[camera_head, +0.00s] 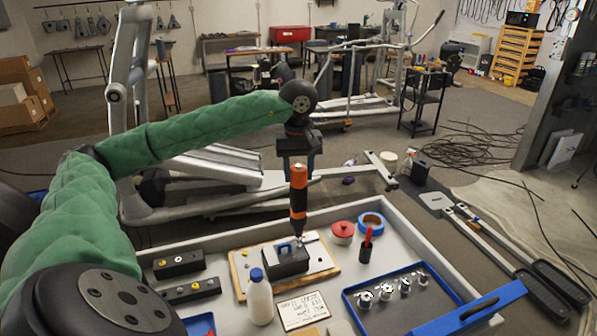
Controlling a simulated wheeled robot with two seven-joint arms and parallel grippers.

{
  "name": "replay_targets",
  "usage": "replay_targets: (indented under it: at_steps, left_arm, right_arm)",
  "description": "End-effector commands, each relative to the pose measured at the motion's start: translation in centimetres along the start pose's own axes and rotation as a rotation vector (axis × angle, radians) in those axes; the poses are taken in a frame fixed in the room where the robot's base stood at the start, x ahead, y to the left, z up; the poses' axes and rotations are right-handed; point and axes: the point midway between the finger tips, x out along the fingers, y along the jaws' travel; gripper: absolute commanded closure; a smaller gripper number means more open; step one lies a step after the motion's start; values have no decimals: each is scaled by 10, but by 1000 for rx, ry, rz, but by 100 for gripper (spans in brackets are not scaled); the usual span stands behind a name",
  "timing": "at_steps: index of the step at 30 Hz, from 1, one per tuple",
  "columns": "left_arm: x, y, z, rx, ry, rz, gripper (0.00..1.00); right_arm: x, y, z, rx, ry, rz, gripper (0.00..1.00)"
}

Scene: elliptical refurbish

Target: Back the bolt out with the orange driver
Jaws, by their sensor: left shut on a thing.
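The orange driver (298,189) stands upright, with orange and black bands on its handle and a thin metal shaft pointing down. My left gripper (299,160) is shut on the top of its handle. The driver's tip is at or just above a black block (286,262) with a blue clip, near its back right corner. The block sits on a pale plate on a wooden board (244,287). The bolt is too small to make out under the tip, and I cannot tell whether the tip touches it. My right gripper is not in view.
The grey tray (436,245) also holds a white bottle (259,300), a red-lidded jar (342,232), a blue tape roll (371,222), a red-handled tool (367,243), two black blocks at left and a blue-rimmed tray (443,291) of metal parts. Gym machine frames stand behind.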

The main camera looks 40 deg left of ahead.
Motion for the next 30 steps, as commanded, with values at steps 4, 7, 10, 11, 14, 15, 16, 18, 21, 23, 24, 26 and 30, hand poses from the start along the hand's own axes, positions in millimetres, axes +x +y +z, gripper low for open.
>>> replay_targets:
  at_steps: [4, 7, 10, 11, 14, 15, 16, 18, 21, 23, 24, 26, 30]
  left_arm:
    - [-6, 0, 0, 0, 1, 2, 98]
    - [-10, 0, 0, 0, 2, 2, 98]
    - [-14, 0, 0, 0, 2, 2, 98]
    - [-15, 0, 0, 0, 2, 1, 98]
    - [-18, 0, 0, 0, 2, 1, 98]
    - [-20, 0, 0, 0, 2, 1, 98]
    - [-21, 0, 0, 0, 1, 1, 98]
    - [-24, 0, 0, 0, 1, 1, 98]
    - [-27, 0, 0, 0, 1, 2, 98]
    - [-29, 0, 0, 0, 1, 2, 98]
    - [-30, 0, 0, 0, 1, 2, 98]
    - [-31, 0, 0, 0, 1, 1, 98]
    - [-35, 0, 0, 0, 1, 2, 98]
  right_arm:
    - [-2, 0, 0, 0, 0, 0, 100]
    - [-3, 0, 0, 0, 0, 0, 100]
    - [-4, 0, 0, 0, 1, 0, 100]
    - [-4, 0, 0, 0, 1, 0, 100]
    - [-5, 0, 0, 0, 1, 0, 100]
    - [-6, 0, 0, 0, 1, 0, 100]
    - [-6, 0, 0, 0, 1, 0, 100]
    - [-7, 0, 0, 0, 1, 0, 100]
    - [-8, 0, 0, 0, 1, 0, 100]
    - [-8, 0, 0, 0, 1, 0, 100]
    - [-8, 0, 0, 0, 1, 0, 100]
    - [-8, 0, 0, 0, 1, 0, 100]
    - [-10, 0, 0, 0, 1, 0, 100]
